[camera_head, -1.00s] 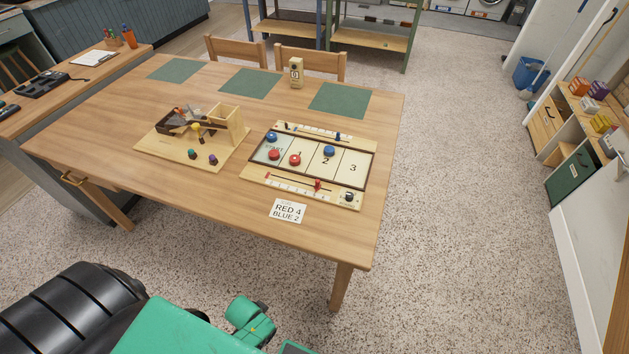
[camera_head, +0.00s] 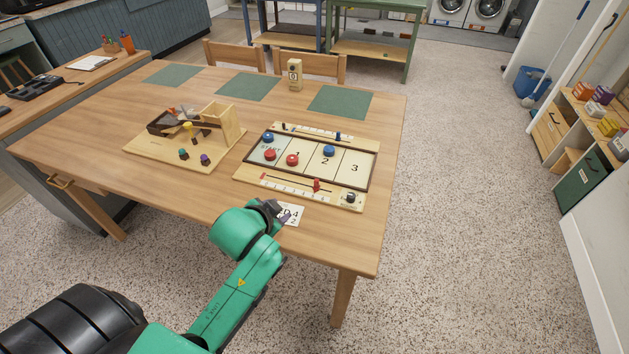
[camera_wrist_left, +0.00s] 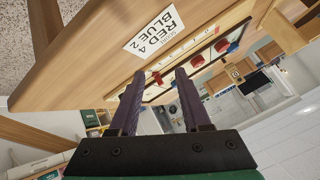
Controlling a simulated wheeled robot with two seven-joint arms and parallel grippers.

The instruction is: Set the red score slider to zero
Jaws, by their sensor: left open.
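The red score slider (camera_head: 316,185) is a small red knob on the near numbered scale of the game board (camera_head: 360,172), right of that scale's middle. In the left wrist view the red slider (camera_wrist_left: 157,78) appears between my fingertips, beyond them. My left gripper (camera_head: 286,215) is over the table's near side, in front of the board and over the score card (camera_head: 293,222), partly covering it. Its two dark purple fingers (camera_wrist_left: 156,74) are apart with nothing held. The score card (camera_wrist_left: 153,32) reads RED 4, BLUE 2 in the wrist view. My right gripper is not in view.
Red and blue pucks lie on the board, with a blue slider (camera_head: 338,136) on the far scale. A round black knob (camera_head: 351,197) sits at the near right corner. A wooden ramp toy (camera_head: 190,140) stands left. Green mats (camera_head: 340,102) lie behind.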

